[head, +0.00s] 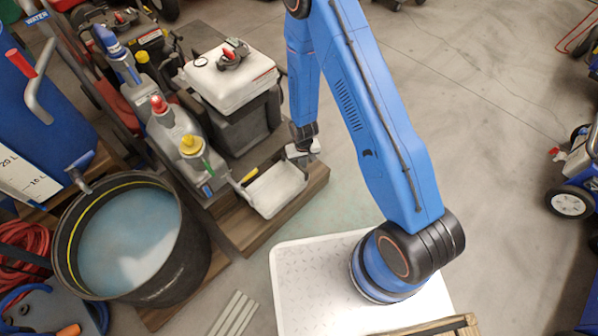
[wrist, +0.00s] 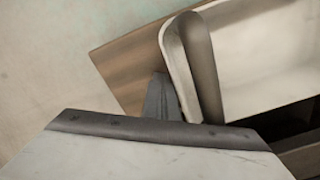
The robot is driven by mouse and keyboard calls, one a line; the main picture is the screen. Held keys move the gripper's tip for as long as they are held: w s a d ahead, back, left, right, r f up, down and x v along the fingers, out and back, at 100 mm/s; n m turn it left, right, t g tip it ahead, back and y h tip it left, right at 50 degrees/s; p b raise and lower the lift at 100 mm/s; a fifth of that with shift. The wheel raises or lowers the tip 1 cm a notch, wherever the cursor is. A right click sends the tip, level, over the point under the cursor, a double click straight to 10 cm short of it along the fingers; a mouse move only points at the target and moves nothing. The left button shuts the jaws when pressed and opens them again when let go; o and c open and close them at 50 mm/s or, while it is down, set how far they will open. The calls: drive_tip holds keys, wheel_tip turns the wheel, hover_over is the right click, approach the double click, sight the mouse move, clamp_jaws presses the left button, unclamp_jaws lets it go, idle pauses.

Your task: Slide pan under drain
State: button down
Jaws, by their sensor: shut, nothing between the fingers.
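The pale shallow pan (head: 276,192) sits on a wooden board beside the engine in the head view. Part of it also fills the upper right of the wrist view (wrist: 262,60). My gripper (head: 302,152) is shut and empty at the pan's far right corner. In the wrist view its dark tip (wrist: 160,100) is close beside the pan's left wall; I cannot tell whether they touch.
The engine with a white tank (head: 230,78) stands behind the pan. A black tub of bluish water (head: 130,240) is at the left front. The wooden board (head: 312,185) ends right of the pan, with open floor beyond.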

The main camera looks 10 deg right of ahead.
sight(293, 162)
drive_tip(key=shift+s+a, duration=0.8)
drive_tip(key=shift+a, duration=0.35)
drive_tip(key=shift+s+a, duration=0.85)
drive_tip(key=shift+a, duration=0.25)
drive_tip(key=shift+s+a, duration=0.8)
drive_tip(key=shift+a, duration=0.35)
drive_tip(key=shift+w+d+r, duration=0.3)
drive_tip(key=shift+d+r, duration=0.1)
drive_tip(key=shift+r, duration=1.1)
drive_tip(key=shift+w+d+r, duration=0.25)
drive_tip(key=shift+d+r, duration=0.15)
drive_tip(key=shift+r, duration=1.1)
drive_tip(key=shift+w+d+r, duration=0.3)
drive_tip(key=shift+d+r, duration=0.1)
drive_tip(key=shift+r, duration=1.1)
